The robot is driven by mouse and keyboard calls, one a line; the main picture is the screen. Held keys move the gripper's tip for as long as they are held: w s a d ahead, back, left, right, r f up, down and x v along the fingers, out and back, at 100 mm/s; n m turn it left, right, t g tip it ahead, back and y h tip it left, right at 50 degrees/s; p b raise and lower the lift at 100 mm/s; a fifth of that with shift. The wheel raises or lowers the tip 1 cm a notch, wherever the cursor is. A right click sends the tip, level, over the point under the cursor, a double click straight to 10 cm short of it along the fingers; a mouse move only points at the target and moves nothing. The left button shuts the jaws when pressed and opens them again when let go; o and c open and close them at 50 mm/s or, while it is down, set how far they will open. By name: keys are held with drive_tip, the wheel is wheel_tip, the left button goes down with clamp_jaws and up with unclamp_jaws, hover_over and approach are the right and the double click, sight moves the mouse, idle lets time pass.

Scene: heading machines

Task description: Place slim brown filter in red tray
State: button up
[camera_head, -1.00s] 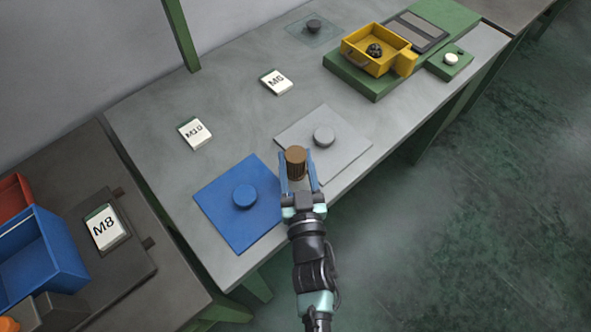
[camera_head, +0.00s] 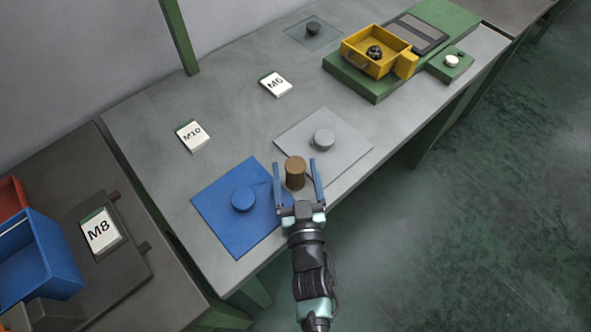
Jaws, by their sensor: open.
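The slim brown filter (camera_head: 295,173) is a ribbed brown cylinder. It stands upright on the table between the blue mat and the light grey mat, near the front edge. My gripper (camera_head: 297,181) is open, with one blue finger on each side of the filter and a gap visible on both sides. A red tray (camera_head: 14,205) shows only in part at the left edge, behind a blue tray (camera_head: 38,258); its inside is mostly hidden.
A blue mat (camera_head: 222,221) with a blue knob is left of my gripper. A light grey mat (camera_head: 350,150) with a grey knob is right. A yellow tray (camera_head: 357,58) stands on a green base at the back right. Cards M10 (camera_head: 193,135) and M6 (camera_head: 275,84) lie behind.

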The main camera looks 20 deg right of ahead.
drive_tip(key=shift+r, duration=0.1)
drive_tip(key=shift+r, duration=0.15)
drive_tip(key=v, duration=1.2)
drive_tip(key=shift+b, duration=0.35)
